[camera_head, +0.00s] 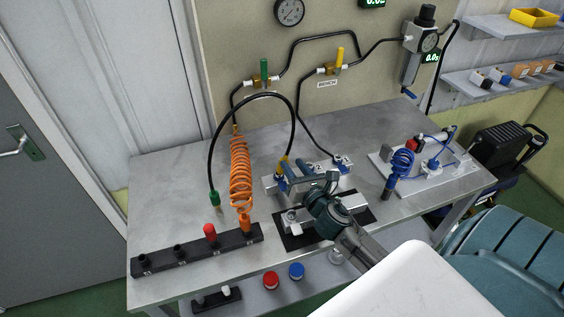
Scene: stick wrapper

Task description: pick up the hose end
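A black hose (261,97) arches over the table. Its green end (214,198) hangs at the left, and its other end comes down to a yellow fitting (283,164) at the metal block. An orange coiled hose (240,175) runs down to an orange end (246,222) at the black rack. A blue coiled hose (401,162) with a dark end (388,193) is at the right. My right gripper (290,182) reaches in from the lower right, over the metal block near the yellow fitting. Its fingers are too small and overlapped to judge. My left gripper is out of view.
The black rack (163,262) with a red cap (210,233) lies along the table's front left edge. A metal block (326,178) stands mid-table, with a white base plate (380,160) at the right. The table's back left (180,165) is clear.

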